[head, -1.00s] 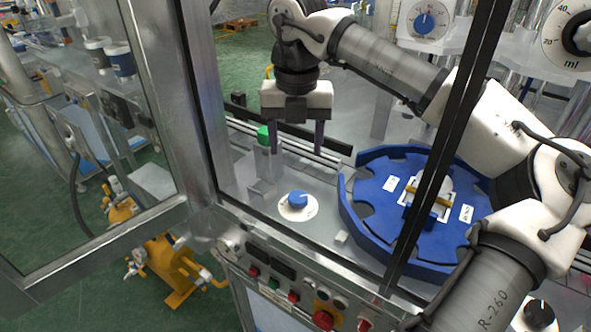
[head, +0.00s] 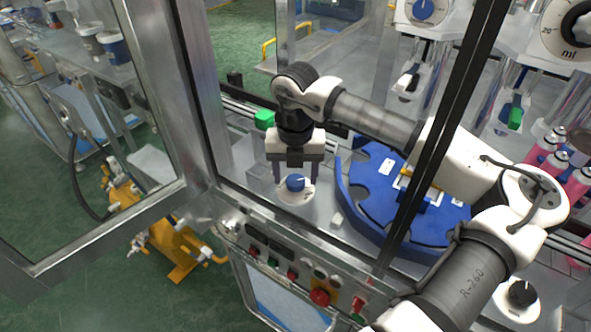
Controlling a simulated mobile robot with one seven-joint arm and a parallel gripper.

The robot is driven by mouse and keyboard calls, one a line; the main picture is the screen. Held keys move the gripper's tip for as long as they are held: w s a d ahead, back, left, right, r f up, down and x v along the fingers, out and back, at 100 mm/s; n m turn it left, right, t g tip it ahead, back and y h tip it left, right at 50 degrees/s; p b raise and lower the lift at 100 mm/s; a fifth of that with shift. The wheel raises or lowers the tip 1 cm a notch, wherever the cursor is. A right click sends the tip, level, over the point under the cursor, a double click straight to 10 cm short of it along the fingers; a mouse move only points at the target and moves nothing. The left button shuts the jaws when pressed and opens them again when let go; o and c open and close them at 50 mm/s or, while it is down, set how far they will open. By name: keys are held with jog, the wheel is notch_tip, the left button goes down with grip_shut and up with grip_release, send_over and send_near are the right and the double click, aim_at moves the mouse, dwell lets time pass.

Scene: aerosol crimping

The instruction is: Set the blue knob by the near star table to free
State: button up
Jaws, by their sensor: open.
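The blue knob (head: 295,182) sits on a round white dial plate (head: 297,194) on the machine deck, left of the star table. My gripper (head: 295,176) points down at the knob with its jaws open, one finger to each side of it as seen from the head. I cannot tell whether the fingers touch the knob. The marks on the dial are too small to read. The blue star table (head: 357,215) stands just right of the knob, partly hidden by a dark door post and my arm.
A green block (head: 264,119) stands behind the gripper. The metal door frame (head: 196,150) is at the left, with a control panel (head: 300,275) below the deck. Pink cans (head: 552,150) stand at the right.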

jog(key=shift+f, duration=0.3)
jog(key=c, duration=1)
